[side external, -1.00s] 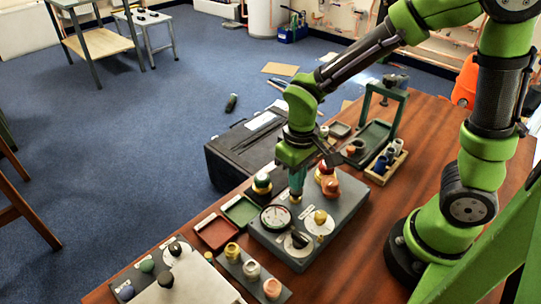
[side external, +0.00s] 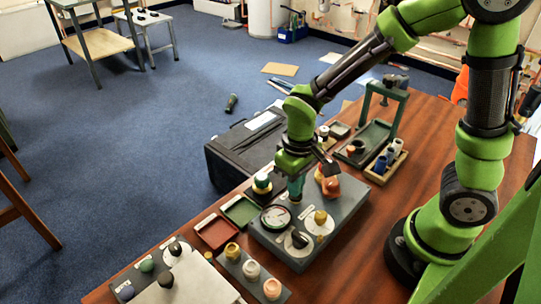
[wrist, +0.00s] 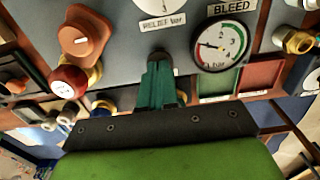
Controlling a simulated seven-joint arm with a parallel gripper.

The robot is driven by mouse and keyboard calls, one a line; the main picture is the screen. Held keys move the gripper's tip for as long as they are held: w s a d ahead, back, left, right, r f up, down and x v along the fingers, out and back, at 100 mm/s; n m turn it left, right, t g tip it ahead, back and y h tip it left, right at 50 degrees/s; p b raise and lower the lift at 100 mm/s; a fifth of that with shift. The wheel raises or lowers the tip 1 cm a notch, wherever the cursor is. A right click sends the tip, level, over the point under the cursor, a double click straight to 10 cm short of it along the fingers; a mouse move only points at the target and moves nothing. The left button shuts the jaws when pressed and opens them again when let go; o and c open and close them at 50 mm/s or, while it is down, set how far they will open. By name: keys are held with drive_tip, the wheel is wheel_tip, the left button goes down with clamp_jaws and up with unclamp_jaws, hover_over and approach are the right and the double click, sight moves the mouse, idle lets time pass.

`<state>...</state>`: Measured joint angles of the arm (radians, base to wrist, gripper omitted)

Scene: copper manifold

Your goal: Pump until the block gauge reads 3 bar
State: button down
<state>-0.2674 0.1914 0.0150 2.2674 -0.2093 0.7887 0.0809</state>
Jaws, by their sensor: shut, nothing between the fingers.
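The grey block (side external: 335,232) stands on the wooden bench with a round dial gauge (side external: 276,217) on its top. In the wrist view the gauge (wrist: 221,45) shows a white face with a green and red arc; I cannot read its value for certain. My gripper (side external: 296,198) is shut and points down at the block, just behind the gauge. In the wrist view its teal fingers (wrist: 160,62) reach a dark part of the block below the relief valve label (wrist: 163,21). The fingertips hide what they touch, so contact is unclear.
Red (side external: 216,232) and green (side external: 240,210) trays lie left of the block. A black case (side external: 240,150) is behind; a green-framed stand (side external: 385,110) is at back right.

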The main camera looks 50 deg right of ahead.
wheel_tip(320, 180, up, 14)
idle(0.4)
idle(0.4)
drive_tip(key=shift+s+r, duration=0.1)
drive_tip(key=shift+r, duration=0.8)
wheel_tip(320, 180, down, 14)
drive_tip(key=shift+f, duration=0.1)
